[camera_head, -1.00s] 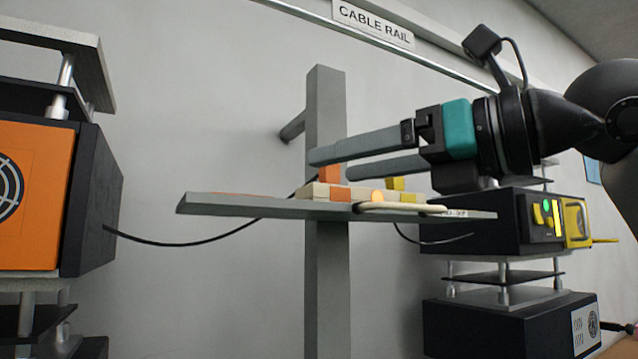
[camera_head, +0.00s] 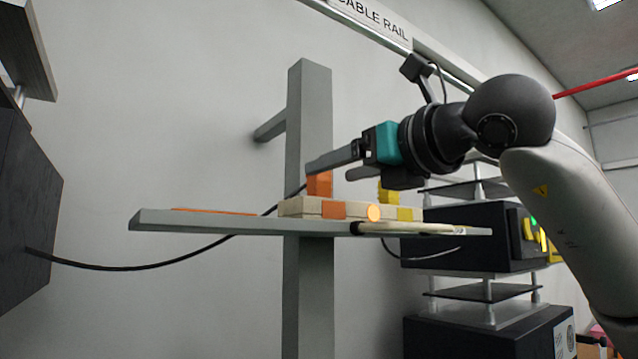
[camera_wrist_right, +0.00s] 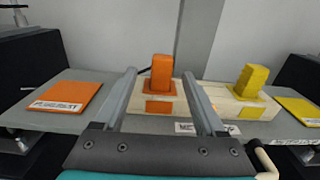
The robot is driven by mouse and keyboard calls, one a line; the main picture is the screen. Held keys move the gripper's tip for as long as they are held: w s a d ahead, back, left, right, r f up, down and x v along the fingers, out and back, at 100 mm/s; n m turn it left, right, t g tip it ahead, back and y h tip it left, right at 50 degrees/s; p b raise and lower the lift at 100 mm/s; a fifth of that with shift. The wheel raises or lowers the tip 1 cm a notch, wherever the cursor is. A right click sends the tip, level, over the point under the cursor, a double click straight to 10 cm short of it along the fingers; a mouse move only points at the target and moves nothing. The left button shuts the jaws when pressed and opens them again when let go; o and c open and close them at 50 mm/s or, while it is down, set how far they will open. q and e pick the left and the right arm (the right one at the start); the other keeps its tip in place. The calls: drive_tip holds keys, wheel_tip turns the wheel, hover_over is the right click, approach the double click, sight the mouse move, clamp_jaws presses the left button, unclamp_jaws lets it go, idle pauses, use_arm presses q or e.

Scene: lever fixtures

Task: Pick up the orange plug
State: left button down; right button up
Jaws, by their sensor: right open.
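The orange plug (camera_head: 319,184) stands upright in a pale block (camera_head: 300,207) on a grey shelf (camera_head: 200,222). It also shows in the right wrist view (camera_wrist_right: 162,72), between and beyond my fingers. My right gripper (camera_wrist_right: 155,82) is open and empty, one finger on each side of the plug in that view. In the head view my right gripper (camera_head: 330,167) reaches in from the right at about the height of the plug's top. I cannot tell whether a finger touches it. My left gripper is not in view.
A yellow plug (camera_head: 388,192) stands in the block to the right. An orange plate (camera_wrist_right: 66,94) lies on the shelf's left. A black cable (camera_head: 130,267) hangs behind the shelf. A grey post (camera_head: 309,110) rises behind it. Dark boxes stand on both sides.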

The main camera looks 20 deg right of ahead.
sight(325, 177)
drive_tip(key=shift+w+a, duration=0.2)
drive_tip(key=shift+w, duration=0.3)
drive_tip(key=p+x, duration=0.2)
drive_tip(key=x, duration=0.1)
drive_tip(key=shift+w+f, duration=0.1)
drive_tip(key=shift+w, duration=0.25)
drive_tip(key=shift+w+a+p, duration=0.15)
drive_tip(key=shift+w+p, duration=0.15)
drive_tip(key=shift+w, duration=0.2)
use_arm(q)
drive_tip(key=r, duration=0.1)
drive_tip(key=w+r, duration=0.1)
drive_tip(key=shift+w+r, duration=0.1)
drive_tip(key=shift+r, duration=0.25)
use_arm(e)
drive_tip(key=shift+f, duration=0.1)
drive_tip(key=shift+c, duration=1.2)
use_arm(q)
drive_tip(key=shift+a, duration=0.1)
use_arm(e)
clamp_jaws()
